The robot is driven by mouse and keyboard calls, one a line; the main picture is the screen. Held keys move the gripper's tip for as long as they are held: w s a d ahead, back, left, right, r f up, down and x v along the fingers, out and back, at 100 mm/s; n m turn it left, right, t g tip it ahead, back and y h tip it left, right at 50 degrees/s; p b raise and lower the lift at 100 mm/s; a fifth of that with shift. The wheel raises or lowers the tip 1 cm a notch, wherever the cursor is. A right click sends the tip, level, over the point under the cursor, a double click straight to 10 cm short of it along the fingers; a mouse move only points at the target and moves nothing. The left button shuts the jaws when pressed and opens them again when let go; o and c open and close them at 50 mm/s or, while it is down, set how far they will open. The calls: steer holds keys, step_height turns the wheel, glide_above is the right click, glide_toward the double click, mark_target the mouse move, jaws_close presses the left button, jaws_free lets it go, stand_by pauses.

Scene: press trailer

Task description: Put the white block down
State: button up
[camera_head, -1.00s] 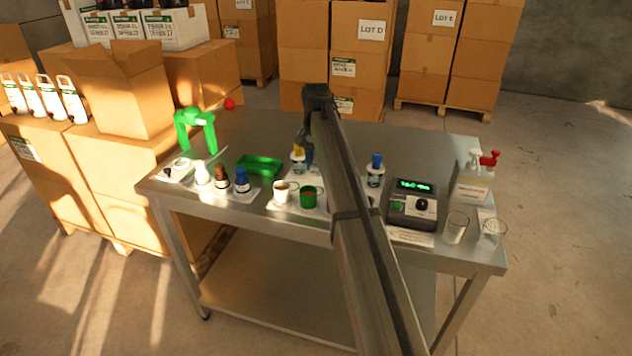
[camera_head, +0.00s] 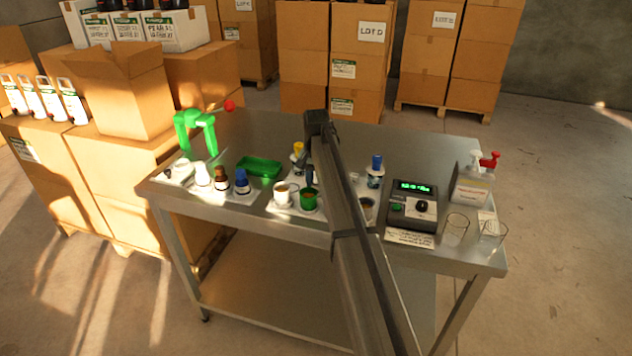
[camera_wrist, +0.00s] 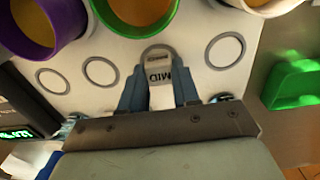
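The white block (camera_wrist: 161,70), marked "MID", shows in the wrist view between the two blue-grey fingers of my gripper (camera_wrist: 160,82). The fingers appear closed on its sides. Its far end lies over or at the middle ring of a white card (camera_wrist: 110,52) printed with several rings; I cannot tell whether it touches the card. In the head view my arm hides the block and most of the gripper.
A purple cup (camera_wrist: 50,28), a green cup (camera_wrist: 143,10) and a white cup (camera_wrist: 268,5) stand close along the card. A green tray (camera_wrist: 292,85) lies to one side. A display device (camera_head: 412,205) stands right of my arm on the metal table (camera_head: 240,130).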

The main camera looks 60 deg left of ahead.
mark_target(316, 185)
steer(key=o, duration=0.5)
steer(key=shift+c, duration=0.2)
step_height(316, 185, up, 12)
steer(key=shift+r, duration=0.2)
stand_by(0.4)
